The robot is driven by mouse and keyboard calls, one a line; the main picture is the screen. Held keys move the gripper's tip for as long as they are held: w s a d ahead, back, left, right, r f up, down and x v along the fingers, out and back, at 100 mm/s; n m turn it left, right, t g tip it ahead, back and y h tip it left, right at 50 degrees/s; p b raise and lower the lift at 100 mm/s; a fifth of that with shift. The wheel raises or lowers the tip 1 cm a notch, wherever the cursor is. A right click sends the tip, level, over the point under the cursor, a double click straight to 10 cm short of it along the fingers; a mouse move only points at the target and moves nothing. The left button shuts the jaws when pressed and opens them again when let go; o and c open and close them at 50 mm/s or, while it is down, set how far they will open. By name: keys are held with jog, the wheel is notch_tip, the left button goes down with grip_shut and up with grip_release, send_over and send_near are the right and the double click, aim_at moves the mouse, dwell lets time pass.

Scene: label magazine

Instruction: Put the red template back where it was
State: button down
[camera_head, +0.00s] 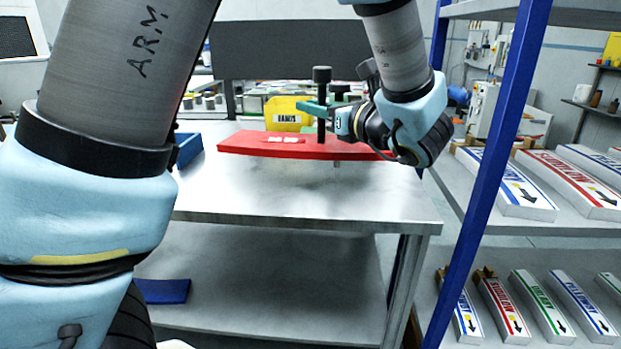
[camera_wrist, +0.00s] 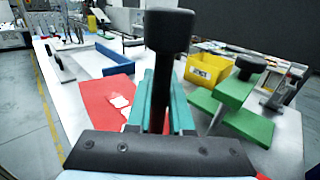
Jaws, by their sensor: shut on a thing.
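The red template (camera_head: 290,147) is a long flat red plate with white patches and an upright black knobbed handle (camera_head: 322,76). It hangs level, a little above the metal table (camera_head: 300,205), with a shadow beneath. My gripper (camera_head: 318,109) has teal fingers and is shut on the handle's post. In the wrist view the handle (camera_wrist: 166,30) stands between the fingers, and the template (camera_wrist: 105,98) shows to the left below them.
A yellow bin (camera_head: 284,113) stands behind the template. A green piece with a black knob (camera_wrist: 240,95) is near it. A blue tray (camera_head: 187,150) is at the table's left. A blue-post rack (camera_head: 495,170) with labelled magazines stands right. The table front is clear.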

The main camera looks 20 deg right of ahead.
jog(key=shift+w+f, duration=0.2)
jog(key=shift+f, duration=0.1)
notch_tip(320, 180, down, 9)
jog(key=shift+f, duration=0.1)
jog(key=shift+f, duration=0.1)
jog(key=c, duration=0.8)
grip_release()
jog(key=shift+d, duration=0.1)
jog(key=b+v, duration=0.1)
jog(key=v, duration=1.1)
jog(key=shift+b, duration=0.4)
